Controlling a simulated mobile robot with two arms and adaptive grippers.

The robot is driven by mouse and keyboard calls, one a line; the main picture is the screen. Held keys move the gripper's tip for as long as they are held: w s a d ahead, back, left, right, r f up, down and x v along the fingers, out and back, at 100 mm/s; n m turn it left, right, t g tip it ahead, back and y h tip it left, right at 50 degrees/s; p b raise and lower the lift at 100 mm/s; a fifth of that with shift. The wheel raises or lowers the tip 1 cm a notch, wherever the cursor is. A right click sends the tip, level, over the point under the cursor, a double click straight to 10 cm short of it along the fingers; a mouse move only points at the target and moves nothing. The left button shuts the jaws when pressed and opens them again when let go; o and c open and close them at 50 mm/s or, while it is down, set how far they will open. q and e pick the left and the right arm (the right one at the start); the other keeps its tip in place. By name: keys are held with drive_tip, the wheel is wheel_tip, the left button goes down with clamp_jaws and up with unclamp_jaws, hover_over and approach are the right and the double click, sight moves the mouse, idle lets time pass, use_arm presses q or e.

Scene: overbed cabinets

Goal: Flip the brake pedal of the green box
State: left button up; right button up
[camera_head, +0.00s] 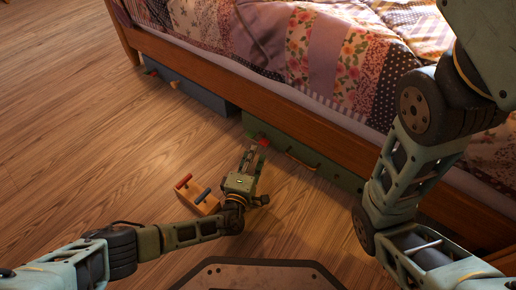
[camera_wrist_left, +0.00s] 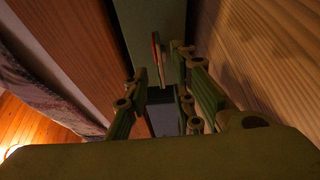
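The green box (camera_head: 335,172) sits under the bed, its long front facing the open floor; it also shows in the left wrist view (camera_wrist_left: 140,22). A small red pedal (camera_head: 263,142) sticks out near the left end of its front. In the left wrist view the red pedal (camera_wrist_left: 156,48) lies ahead, between the lines of the fingers. My left gripper (camera_head: 254,156) is just in front of the pedal, its fingers apart. Whether a finger touches the pedal I cannot tell. My right arm shows at the right, but its gripper is out of view.
A blue-grey box (camera_head: 190,88) with light wooden knobs is under the bed to the left. The wooden bed rail (camera_head: 290,118) overhangs the boxes. Floor at the left is clear.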

sight(260, 138)
use_arm(q)
drive_tip(key=b+x, duration=0.2)
drive_tip(key=x, duration=0.2)
drive_tip(key=shift+f, duration=0.2)
drive_tip(key=shift+w+d+r+b, duration=0.15)
drive_tip(key=shift+w+b, duration=0.35)
drive_tip(key=shift+w, duration=0.15)
drive_tip(key=shift+c, duration=0.3)
